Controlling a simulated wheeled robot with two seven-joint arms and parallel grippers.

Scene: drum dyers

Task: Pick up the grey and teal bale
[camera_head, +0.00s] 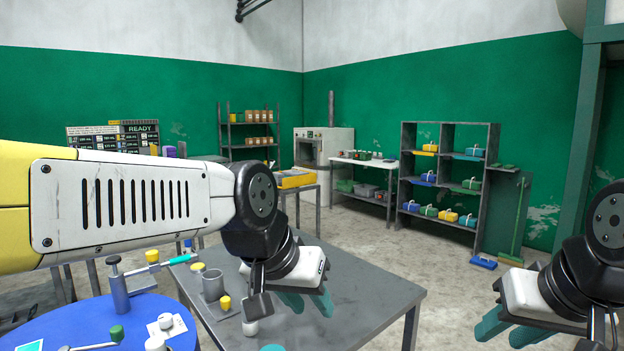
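I cannot single out a grey and teal bale in the head view. Small coloured bundles or boxes sit on the grey shelf unit (494,150) at the back right; some look blue or teal, but they are too small to tell apart surely. My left gripper (307,303), with teal fingers, hangs over the grey table; its fingers look apart, with nothing seen between them. My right gripper (508,331), also teal-fingered, is at the lower right; its fingers are apart and empty. Both are far from the shelf unit.
The grey metal table (365,315) stands in front of me, with a grey cup (213,285) and small yellow-topped items. A round blue table (65,318) is at the lower left. A blue item (483,262) lies on the floor by the shelf. Floor between table and shelf is clear.

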